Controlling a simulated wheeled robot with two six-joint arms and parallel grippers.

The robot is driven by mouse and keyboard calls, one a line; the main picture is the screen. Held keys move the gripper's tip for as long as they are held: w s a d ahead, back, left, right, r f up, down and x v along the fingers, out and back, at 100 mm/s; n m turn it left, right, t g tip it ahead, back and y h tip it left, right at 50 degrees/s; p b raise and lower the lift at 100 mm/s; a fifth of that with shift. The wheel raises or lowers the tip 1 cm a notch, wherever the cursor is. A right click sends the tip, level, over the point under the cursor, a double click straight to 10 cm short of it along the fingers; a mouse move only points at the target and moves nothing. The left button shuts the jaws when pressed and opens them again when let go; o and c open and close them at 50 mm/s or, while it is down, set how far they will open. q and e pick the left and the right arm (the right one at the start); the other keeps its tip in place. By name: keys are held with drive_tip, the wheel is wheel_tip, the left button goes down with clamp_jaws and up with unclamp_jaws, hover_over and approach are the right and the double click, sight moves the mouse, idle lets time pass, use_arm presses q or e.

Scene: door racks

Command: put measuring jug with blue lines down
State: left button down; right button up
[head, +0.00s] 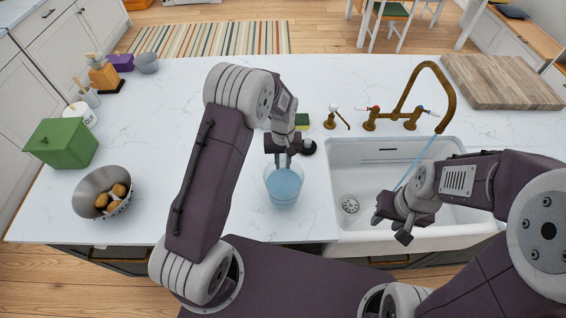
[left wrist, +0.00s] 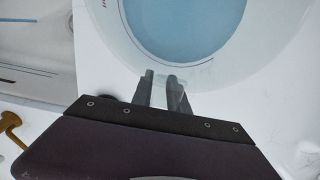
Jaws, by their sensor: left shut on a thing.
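The clear measuring jug (head: 284,186) is over the counter just left of the sink and holds pale blue liquid. In the left wrist view the jug (left wrist: 190,30) fills the top, with the liquid seen from above. My left gripper (head: 283,158) is at the jug's far side in the head view, pointing down. The left wrist view shows its fingers (left wrist: 161,82) closed on a pale part at the jug's edge. I cannot tell whether the jug's base touches the counter. My right gripper (head: 393,224) is over the sink, open and empty.
The white sink (head: 349,165) lies right of the jug. A brass tap (head: 448,105) stands behind it, with a pale blue streak below its spout. A bowl with brown food (head: 103,193) and a green box (head: 62,145) are at the left. Counter around the jug is mostly clear.

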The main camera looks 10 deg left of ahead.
use_arm(q)
drive_tip(key=shift+w+f, duration=0.1)
drive_tip(key=shift+f, duration=0.5)
drive_tip(key=c, duration=1.3)
unclamp_jaws()
drive_tip(key=shift+f, duration=0.1)
wheel_tip(320, 180, up, 12)
drive_tip(key=shift+r+b, duration=0.15)
drive_tip(key=shift+b, duration=0.9)
